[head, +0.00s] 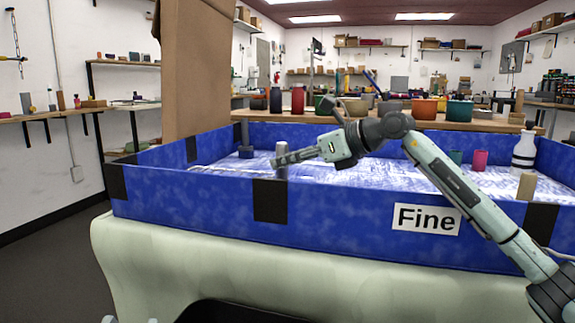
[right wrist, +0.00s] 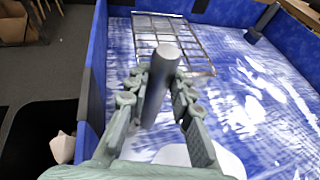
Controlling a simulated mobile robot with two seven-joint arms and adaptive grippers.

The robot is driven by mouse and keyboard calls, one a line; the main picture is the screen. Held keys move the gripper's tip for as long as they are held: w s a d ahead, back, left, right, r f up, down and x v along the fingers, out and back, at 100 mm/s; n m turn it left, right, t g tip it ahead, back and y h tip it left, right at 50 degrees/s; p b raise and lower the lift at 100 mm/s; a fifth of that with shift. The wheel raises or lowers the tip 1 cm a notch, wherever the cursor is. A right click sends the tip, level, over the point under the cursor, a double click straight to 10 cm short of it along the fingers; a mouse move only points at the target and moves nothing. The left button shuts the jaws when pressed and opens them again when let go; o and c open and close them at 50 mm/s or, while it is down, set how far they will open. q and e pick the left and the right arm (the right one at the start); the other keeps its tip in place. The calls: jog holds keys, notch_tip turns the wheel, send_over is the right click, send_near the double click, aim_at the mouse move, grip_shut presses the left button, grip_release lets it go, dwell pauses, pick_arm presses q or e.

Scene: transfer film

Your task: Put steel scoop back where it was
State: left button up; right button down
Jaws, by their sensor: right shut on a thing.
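My right gripper (head: 279,161) reaches in from the right over the blue-walled tray (head: 330,215). In the right wrist view the same gripper (right wrist: 153,100) is shut on a grey cylindrical handle (right wrist: 160,85), which I take to be the steel scoop. The handle stands roughly along the gap between the fingers, its light round end facing the camera. It also shows in the head view as a small grey upright piece (head: 281,149) at the fingertips. A white rounded shape (right wrist: 185,155) lies below the fingers; I cannot tell whether it belongs to the scoop. My left gripper is out of view.
A wire rack (right wrist: 172,42) lies on the tray's white-smeared floor. A dark post on a base (head: 245,151) stands at the back left. A white bottle (head: 523,151), pink cup (head: 480,160), green cup (head: 456,157) and tan block (head: 526,187) stand at the right. Tray walls surround the floor.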

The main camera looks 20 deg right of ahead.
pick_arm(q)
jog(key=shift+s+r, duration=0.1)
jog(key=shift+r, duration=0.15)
pick_arm(e)
jog(key=shift+f, duration=0.1)
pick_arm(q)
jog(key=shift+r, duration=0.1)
pick_arm(e)
jog(key=shift+f, duration=0.15)
jog(key=c, duration=1.3)
grip_release()
jog(key=shift+c, duration=0.2)
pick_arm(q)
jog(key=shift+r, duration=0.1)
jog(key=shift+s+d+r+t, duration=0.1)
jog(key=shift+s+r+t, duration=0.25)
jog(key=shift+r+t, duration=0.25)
pick_arm(e)
jog(key=v, duration=1.2)
jog(key=shift+s, duration=0.1)
